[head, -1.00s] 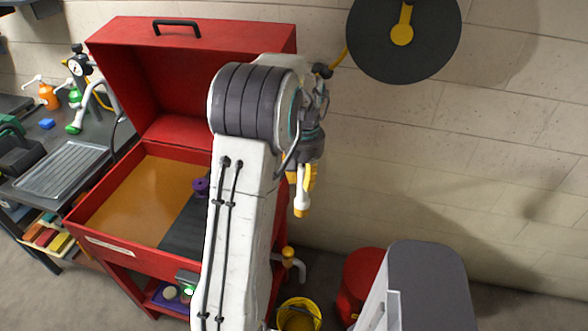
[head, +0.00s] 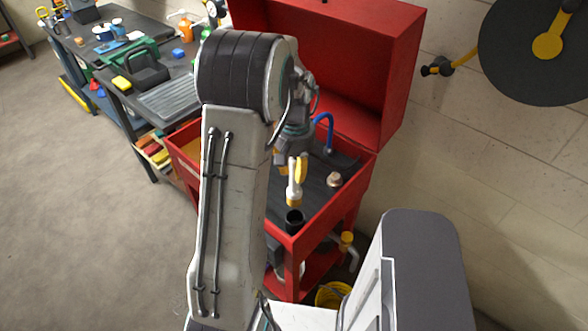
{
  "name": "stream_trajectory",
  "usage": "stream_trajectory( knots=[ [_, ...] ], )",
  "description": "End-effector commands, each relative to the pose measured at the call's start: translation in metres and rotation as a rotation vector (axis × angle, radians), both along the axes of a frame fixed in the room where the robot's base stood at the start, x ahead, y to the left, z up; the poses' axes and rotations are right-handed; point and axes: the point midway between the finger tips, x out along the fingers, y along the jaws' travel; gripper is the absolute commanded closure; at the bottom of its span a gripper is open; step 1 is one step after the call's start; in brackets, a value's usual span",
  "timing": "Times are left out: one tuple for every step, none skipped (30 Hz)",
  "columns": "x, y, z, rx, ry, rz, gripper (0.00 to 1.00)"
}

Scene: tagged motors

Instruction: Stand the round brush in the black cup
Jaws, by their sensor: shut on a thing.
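My gripper (head: 295,178) hangs pointing down over the right part of the red washer's tray. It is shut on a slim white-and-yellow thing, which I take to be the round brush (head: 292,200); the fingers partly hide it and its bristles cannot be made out. The black cup (head: 294,222) stands upright near the tray's front right corner. In the picture it is just below the held brush's lower end, with a small gap between. The depth between them cannot be judged from this view.
The red washer (head: 385,50) has its lid up behind my gripper. A blue hose (head: 327,122) and a small tan-topped thing (head: 334,180) are on the dark tray surface to the right. A yellow bucket (head: 331,295) stands below. A cluttered bench (head: 170,100) is at left.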

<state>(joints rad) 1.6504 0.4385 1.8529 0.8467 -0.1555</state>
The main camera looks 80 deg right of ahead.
Motion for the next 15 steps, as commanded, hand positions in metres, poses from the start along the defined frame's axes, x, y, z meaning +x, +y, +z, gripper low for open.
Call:
stream_trajectory(
  knots=[
    [0.0, -0.002, 0.0, 0.001, 0.0, -0.002, 1.0],
    [0.0, -0.002, -0.001, 0.001, 0.0, -0.003, 1.0],
    [0.0, -0.003, -0.001, 0.001, 0.0, -0.004, 1.0],
    [0.0, -0.003, -0.001, 0.001, 0.0, -0.005, 1.0],
    [0.0, -0.004, -0.001, 0.001, 0.0, -0.006, 1.0],
    [0.0, -0.004, -0.002, 0.001, 0.0, -0.007, 1.0],
    [0.0, -0.004, -0.003, 0.001, 0.0, -0.008, 1.0],
    [0.0, -0.004, -0.004, 0.001, 0.0, -0.008, 1.0],
    [0.0, -0.004, -0.005, 0.001, 0.0, -0.008, 1.0],
    [0.0, -0.004, -0.006, 0.001, 0.0, -0.008, 1.0],
    [0.0, -0.004, -0.007, 0.0, 0.0, -0.008, 1.0],
    [0.0, -0.004, -0.008, 0.0, 0.0, -0.008, 1.0],
    [0.0, -0.004, -0.01, 0.0, 0.0, -0.008, 1.0],
    [0.0, -0.004, -0.011, 0.001, 0.0, -0.008, 1.0],
    [0.0, -0.004, -0.013, 0.001, 0.0, -0.008, 1.0]
  ],
)
